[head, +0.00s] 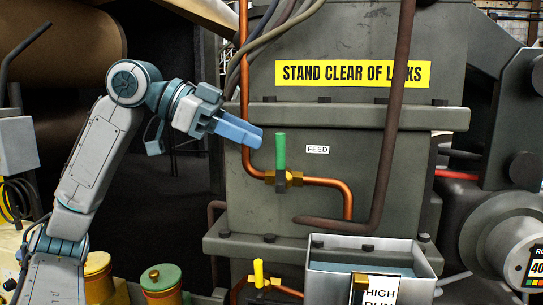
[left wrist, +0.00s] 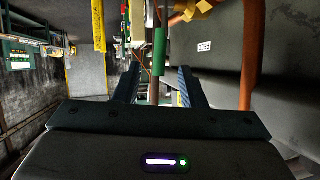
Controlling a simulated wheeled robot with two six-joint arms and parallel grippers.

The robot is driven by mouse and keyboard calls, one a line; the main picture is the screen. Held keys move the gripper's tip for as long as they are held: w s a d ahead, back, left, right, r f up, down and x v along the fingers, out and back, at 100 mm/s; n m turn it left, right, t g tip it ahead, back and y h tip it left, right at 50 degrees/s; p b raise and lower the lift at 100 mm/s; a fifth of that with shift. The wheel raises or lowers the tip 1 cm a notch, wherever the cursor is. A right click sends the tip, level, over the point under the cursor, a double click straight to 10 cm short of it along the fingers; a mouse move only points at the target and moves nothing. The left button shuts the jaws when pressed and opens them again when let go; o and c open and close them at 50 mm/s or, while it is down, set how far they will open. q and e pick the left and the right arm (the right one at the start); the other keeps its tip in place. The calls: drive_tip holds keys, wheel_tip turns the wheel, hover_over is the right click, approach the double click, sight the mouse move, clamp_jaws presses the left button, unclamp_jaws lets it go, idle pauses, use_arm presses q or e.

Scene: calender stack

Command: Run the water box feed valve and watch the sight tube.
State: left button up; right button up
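The feed valve has a green lever handle (head: 281,152) standing upright on a brass body (head: 292,179) in a copper pipe, beside a white FEED label (head: 317,149). My left gripper (head: 257,137) is just left of the handle, pointing at it, apparently not touching. In the left wrist view its fingers (left wrist: 160,84) are apart, with the green handle (left wrist: 159,52) ahead in line with the gap. The grey open-topped water box (head: 325,268) is at the lower right. A brass-framed piece (head: 360,284) on its front may be the sight tube; no level can be read. My right gripper is not in view.
A smaller yellow-handled valve (head: 259,272) sits below the feed valve. A dark pipe (head: 391,130) runs down in front of the grey machine wall. Cables (head: 275,38) hang above my gripper. A large roll end (head: 510,250) stands at right.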

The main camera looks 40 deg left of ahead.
use_arm(q)
drive_tip(key=v, duration=0.4)
drive_tip(key=shift+a+r+b, duration=0.1)
drive_tip(key=shift+a+b, duration=0.05)
drive_tip(key=shift+b, duration=0.15)
idle(0.5)
idle(0.5)
